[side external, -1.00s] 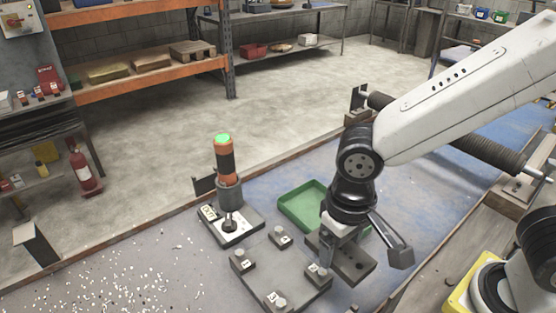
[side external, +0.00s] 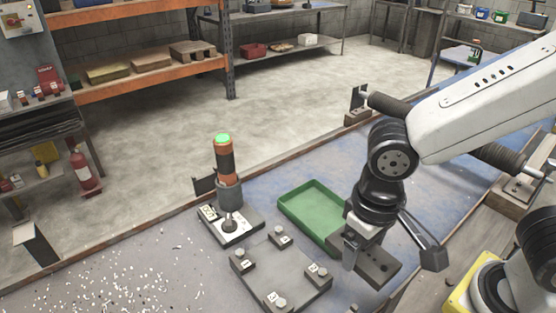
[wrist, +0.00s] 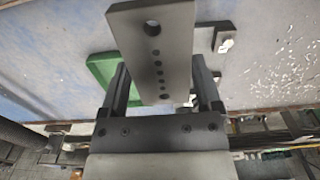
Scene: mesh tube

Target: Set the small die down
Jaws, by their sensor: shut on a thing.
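The small die is a flat grey plate with one large hole and a row of smaller holes. In the side external view the die (side external: 376,262) hangs level under my wrist, right of the green tray. My gripper (side external: 362,240) is shut on it. In the wrist view the die (wrist: 150,45) lies lengthwise between the two dark fingers of my gripper (wrist: 161,88) and sticks out past them. The die appears to be above the bench; its exact height is hard to tell.
The empty green tray (side external: 309,207) lies on the blue bench, close to my gripper. A grey base plate (side external: 283,262) with several corner posts lies at the front. A block with an upright orange-and-black tool (side external: 226,165) stands behind it. White chips litter the left.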

